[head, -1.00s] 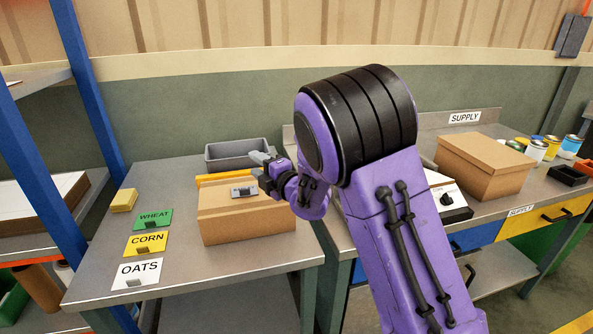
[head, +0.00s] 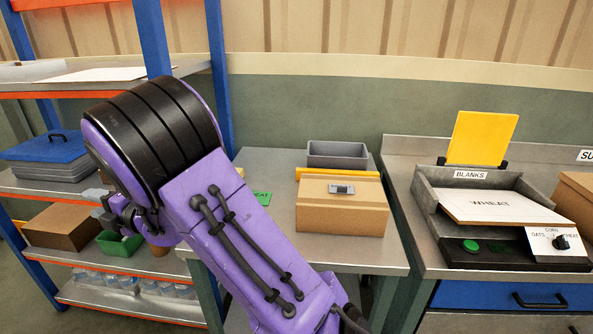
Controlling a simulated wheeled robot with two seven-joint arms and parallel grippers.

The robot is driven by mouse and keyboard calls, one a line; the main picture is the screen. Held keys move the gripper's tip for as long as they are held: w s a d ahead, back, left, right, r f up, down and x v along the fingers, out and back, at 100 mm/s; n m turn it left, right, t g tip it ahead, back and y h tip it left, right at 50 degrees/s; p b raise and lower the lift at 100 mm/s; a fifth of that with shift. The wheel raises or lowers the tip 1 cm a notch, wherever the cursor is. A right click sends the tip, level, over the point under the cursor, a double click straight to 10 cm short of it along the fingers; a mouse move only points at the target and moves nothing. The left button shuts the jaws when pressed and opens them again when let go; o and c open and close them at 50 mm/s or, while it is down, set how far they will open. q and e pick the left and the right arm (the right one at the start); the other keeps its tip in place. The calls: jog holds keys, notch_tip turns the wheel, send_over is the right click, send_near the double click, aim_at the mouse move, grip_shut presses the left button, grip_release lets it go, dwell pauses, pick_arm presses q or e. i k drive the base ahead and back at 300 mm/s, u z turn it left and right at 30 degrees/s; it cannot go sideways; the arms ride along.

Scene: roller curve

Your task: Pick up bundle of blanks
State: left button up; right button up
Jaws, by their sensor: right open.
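A tray marked BLANKS (head: 425,196) stands on the right bench. A flat white board (head: 490,207) lettered WHEAT lies in it. Flat white sheets (head: 105,74) lie on the top shelf of the left rack; I cannot tell whether they are blanks. My right gripper (head: 98,196) is at the left, in front of the rack's middle shelf, with its jaws open and no object visible in them. My right arm hides part of that shelf. My left gripper is out of view.
The rack has blue posts (head: 155,40). A blue-lidded case (head: 45,150), a brown box (head: 62,228) and a green bin (head: 120,244) are on its shelves. A cardboard box (head: 345,208) and a grey bin (head: 337,153) stand on the middle table.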

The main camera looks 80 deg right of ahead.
aim_at(466, 206)
jog(key=k, duration=1.6)
jog(key=z, duration=1.25)
